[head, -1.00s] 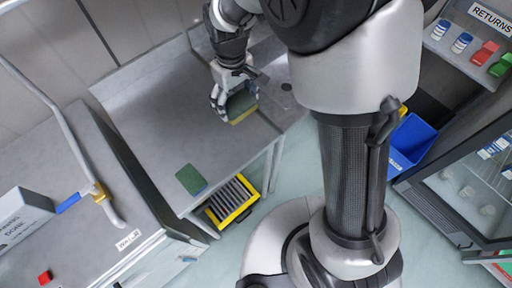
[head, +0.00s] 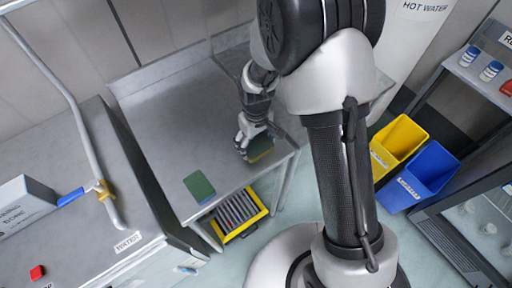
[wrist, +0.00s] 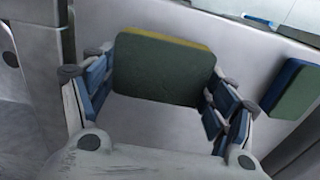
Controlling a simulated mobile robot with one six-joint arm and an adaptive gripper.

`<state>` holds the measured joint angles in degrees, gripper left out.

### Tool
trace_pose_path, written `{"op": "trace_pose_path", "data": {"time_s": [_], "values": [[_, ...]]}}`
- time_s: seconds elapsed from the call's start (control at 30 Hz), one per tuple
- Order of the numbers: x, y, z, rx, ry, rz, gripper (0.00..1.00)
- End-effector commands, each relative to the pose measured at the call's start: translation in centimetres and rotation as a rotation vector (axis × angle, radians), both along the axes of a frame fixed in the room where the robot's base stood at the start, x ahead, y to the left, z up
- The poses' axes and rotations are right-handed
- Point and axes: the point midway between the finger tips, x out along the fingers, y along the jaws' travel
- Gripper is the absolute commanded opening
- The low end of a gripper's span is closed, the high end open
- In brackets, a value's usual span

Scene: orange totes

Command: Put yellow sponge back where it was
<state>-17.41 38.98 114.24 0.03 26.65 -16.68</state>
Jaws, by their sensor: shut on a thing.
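My gripper (head: 255,148) is shut on the yellow sponge (head: 261,149), over the right front part of the grey table (head: 180,115). In the wrist view the yellow sponge (wrist: 165,68) sits between the two blue-padded fingers, its dark green face toward the camera and a yellow strip along its top edge. I cannot tell whether the sponge touches the table. A second sponge, green with a blue side (wrist: 297,88), lies apart to the right in the wrist view. In the head view this green sponge (head: 199,186) lies flat near the table's front edge, left of my gripper.
A yellow crate (head: 262,210) with grey slats stands below the table's front edge. Yellow (head: 398,140) and blue (head: 428,172) bins stand at right. A counter with a pipe (head: 75,120) is at left. Table space behind the green sponge is clear.

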Motion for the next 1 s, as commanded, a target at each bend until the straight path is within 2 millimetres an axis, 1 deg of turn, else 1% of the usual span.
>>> {"op": "trace_pose_path", "data": {"time_s": [0.03,0.1,0.17,0.43,0.57,0.6,0.87,0.9,1.0], "values": [[-0.1,0.0,-1.2,-0.002,0.005,0.0,0.56],[-0.1,0.0,-2.3,-0.001,0.004,0.0,0.56],[-0.1,0.0,-3.0,-0.001,0.004,0.0,0.56],[0.0,0.0,-3.1,-0.001,0.001,0.0,0.56],[0.0,0.0,-3.5,-0.001,0.002,0.0,0.56],[0.0,0.0,-3.5,-0.001,0.001,0.0,0.79],[0.0,0.0,-3.4,-0.001,0.002,0.0,0.97],[0.0,0.0,-3.4,-0.001,0.002,0.0,0.98],[0.0,0.0,-3.4,-0.001,0.002,0.0,0.98]]}}
